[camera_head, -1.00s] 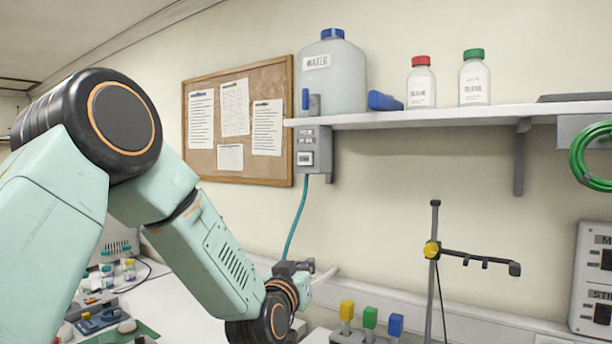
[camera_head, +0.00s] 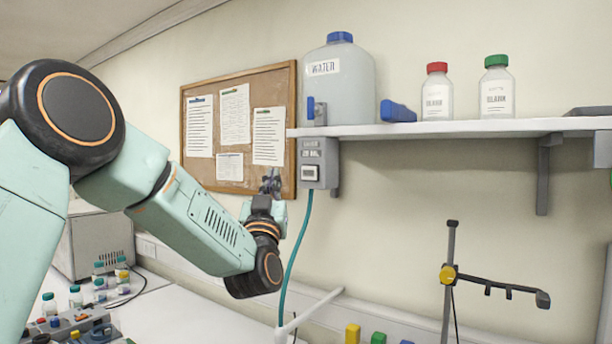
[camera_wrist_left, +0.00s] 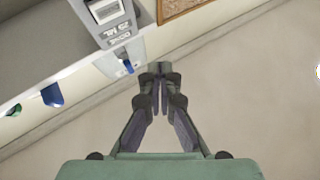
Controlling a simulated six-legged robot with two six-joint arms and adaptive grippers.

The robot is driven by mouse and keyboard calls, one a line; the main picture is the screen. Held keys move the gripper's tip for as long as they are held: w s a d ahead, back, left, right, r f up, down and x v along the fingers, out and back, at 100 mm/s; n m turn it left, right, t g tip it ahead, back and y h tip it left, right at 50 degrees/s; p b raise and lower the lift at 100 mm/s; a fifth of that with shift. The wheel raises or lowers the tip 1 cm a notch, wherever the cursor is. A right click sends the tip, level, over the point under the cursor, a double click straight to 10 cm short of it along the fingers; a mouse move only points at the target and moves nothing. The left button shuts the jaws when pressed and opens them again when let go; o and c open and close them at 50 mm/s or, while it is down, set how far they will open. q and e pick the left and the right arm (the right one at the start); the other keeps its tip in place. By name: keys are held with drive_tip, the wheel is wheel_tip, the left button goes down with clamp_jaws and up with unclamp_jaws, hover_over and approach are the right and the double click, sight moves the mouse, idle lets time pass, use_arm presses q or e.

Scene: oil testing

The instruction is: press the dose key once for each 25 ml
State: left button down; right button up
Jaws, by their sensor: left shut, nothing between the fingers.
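The grey dose box (camera_head: 318,163) hangs under the left end of the shelf, with a small printed label and a pale key (camera_head: 310,173) low on its front. A teal hose runs down from it. The box also shows in the left wrist view (camera_wrist_left: 110,25), at the upper left. My left gripper (camera_head: 271,183) is shut and empty, fingers pointing up, a little left of the box and apart from it. In the left wrist view its fingertips (camera_wrist_left: 160,70) meet. A large water jug (camera_head: 340,95) stands on the shelf above the box. My right gripper is not in view.
The shelf (camera_head: 450,128) carries a blue item (camera_head: 397,111), a red-capped bottle (camera_head: 437,95) and a green-capped bottle (camera_head: 497,90). A corkboard (camera_head: 230,180) is behind my gripper. A stand (camera_head: 449,275) rises at the right. Small vials (camera_head: 100,283) stand at lower left.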

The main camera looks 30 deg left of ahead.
sight(309, 173)
use_arm(q)
drive_tip(key=w, duration=0.3)
drive_tip(key=w+d, duration=0.1)
drive_tip(key=w, duration=0.1)
drive_tip(key=w+p, duration=0.1)
drive_tip(key=w, duration=0.2)
drive_tip(key=shift+w+d+r, duration=0.1)
drive_tip(key=shift+w+d, duration=0.1)
drive_tip(key=shift+w, duration=0.15)
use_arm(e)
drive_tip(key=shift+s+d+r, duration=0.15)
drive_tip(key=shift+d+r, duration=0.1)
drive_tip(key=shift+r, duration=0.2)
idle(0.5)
use_arm(q)
drive_tip(key=shift+s+d+r, duration=0.1)
drive_tip(key=shift+d, duration=0.1)
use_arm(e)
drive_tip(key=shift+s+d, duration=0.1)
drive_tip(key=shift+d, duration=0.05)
use_arm(q)
drive_tip(key=shift+a, duration=0.15)
